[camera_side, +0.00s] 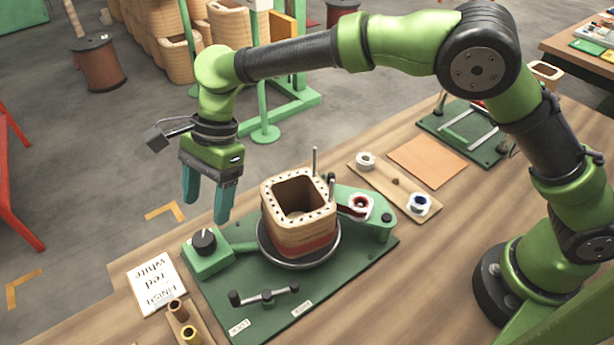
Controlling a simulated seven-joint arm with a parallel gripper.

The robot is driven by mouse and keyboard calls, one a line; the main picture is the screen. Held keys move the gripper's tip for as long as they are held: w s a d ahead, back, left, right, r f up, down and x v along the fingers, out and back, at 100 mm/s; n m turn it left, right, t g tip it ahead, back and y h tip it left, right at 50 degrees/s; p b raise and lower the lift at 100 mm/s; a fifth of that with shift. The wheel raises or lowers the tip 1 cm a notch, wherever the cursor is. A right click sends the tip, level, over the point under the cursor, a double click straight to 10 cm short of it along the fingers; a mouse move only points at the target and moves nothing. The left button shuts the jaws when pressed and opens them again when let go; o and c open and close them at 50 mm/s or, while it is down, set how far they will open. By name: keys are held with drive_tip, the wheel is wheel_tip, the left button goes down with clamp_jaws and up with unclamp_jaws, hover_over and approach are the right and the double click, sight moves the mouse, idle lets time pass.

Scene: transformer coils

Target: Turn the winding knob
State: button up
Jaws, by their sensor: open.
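A black knob (204,241) stands on a small green block at the left of the green base plate (345,277). It appears to be the winding knob. My gripper (205,208) is open and empty, its two teal fingers pointing down. In the picture the fingertips are just above the knob, apart from it; I cannot tell the exact depth gap. A square wooden coil former (300,205) with a reddish winding low on its side stands on a round dark turntable (270,246), right of the knob. A green arm links block and turntable.
A lever with black ends (264,297) sits at the plate's front by white labels. A white card (155,284) and a wooden holder with brass pieces (184,325) lie at the left. Upright pins (314,162) and a spool (360,204) stand behind the former.

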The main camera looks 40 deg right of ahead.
sight(202, 238)
drive_tip(key=x, duration=0.7)
drive_tip(key=c, duration=1.1)
drive_tip(key=shift+o, duration=0.2)
drive_tip(key=shift+s, duration=0.1)
drive_tip(key=m+t, duration=0.1)
drive_tip(key=m, duration=0.3)
drive_tip(key=shift+s+t, duration=0.1)
drive_tip(key=shift+t, duration=0.2)
drive_tip(key=shift+a+m+t, duration=0.1)
drive_tip(key=shift+m+t, duration=0.7)
drive_tip(key=shift+m, duration=1.4)
